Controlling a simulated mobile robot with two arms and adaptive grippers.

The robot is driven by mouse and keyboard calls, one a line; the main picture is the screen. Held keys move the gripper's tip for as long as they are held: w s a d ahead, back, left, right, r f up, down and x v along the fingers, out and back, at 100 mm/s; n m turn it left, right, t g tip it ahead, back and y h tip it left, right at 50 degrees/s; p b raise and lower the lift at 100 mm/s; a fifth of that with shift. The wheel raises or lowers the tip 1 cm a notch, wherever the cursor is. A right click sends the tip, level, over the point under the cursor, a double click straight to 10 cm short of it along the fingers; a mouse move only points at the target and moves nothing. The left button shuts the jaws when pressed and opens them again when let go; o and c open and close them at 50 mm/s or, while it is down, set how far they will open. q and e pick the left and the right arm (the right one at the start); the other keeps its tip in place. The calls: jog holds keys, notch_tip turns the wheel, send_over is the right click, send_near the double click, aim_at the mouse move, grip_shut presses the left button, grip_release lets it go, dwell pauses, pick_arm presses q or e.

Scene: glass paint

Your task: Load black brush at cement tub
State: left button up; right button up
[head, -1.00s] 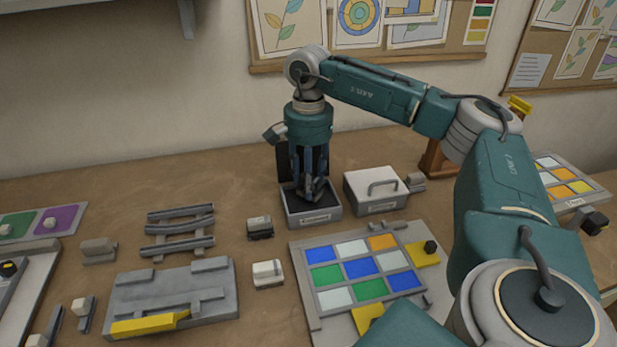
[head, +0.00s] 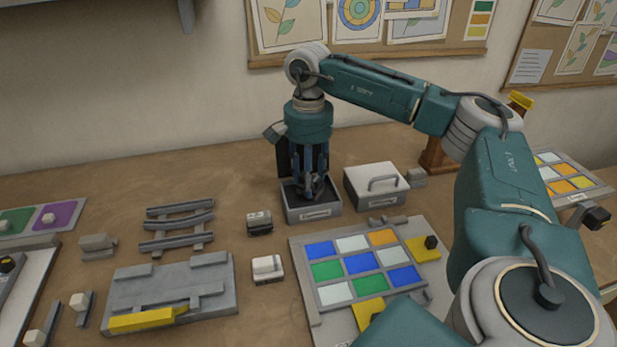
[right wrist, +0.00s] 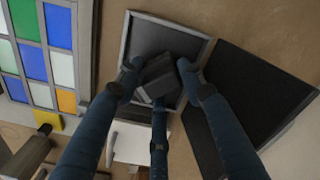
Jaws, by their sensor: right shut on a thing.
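The cement tub (head: 318,215) is a small grey open box with a dark inside, standing at the back middle of the table, its black lid raised behind it. My right gripper (head: 310,188) points straight down into the tub. It is shut on the black brush (right wrist: 168,78), a dark block between the fingers. In the right wrist view the brush lies over the tub's dark inside (right wrist: 150,38). The fingers hide part of it, and I cannot tell whether it touches the bottom. My left gripper is not in view.
A grey lidded box (head: 377,187) with a handle stands just right of the tub. A coloured glass panel (head: 360,265) lies in front. A small dark block (head: 259,222) and a white-topped block (head: 267,268) stand left of the panel. A grey rack (head: 178,228) is further left.

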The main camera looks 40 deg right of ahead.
jog(key=shift+f, duration=0.4)
jog(key=shift+f, duration=0.1)
dwell(1.3)
notch_tip(320, 180, up, 7)
jog(key=p, duration=0.6)
dwell(0.6)
dwell(0.3)
